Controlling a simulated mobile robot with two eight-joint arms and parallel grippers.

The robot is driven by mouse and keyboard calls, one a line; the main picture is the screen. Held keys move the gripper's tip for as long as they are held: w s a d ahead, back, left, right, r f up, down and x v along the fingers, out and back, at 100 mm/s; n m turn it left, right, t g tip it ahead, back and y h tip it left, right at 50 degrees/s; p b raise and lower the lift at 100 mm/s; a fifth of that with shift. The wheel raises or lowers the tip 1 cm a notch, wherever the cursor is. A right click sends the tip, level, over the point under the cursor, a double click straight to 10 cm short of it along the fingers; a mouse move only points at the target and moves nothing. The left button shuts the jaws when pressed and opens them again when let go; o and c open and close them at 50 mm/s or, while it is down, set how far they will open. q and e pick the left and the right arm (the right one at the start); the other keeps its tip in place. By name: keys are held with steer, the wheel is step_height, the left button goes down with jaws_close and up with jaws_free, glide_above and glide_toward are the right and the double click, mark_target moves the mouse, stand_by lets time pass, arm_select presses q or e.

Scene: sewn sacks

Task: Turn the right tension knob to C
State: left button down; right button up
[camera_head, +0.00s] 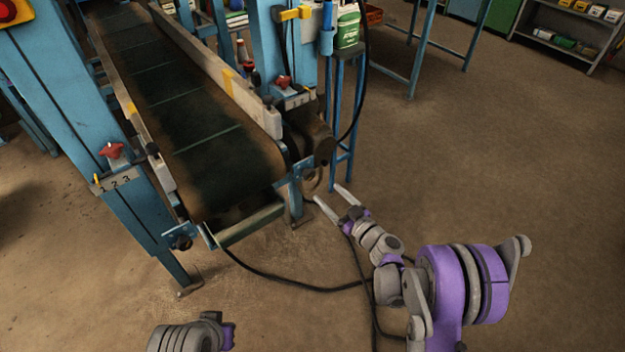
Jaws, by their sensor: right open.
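The right red knob (283,82) sits on the blue post on the right side of the conveyor (190,120). A pale marked plate (298,101) is beside it, and its marks are too small to read. A second red knob (113,150) is on the left blue post, above a plate marked 1 2 3 (116,181). My right gripper (334,199) is open and empty, its two pale fingers spread. It is below and to the right of the right knob, clear of it. Only a link of my left arm shows at the bottom edge; its gripper is out of view.
A blue stand (345,120) with a green-and-white container (347,27) is right of the conveyor. A motor (318,140) sits below the right knob. A black cable (290,286) crosses the floor. The floor at right is open.

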mark_target(311, 177)
steer(key=x, duration=0.9)
steer(key=shift+b, duration=0.35)
jaws_close()
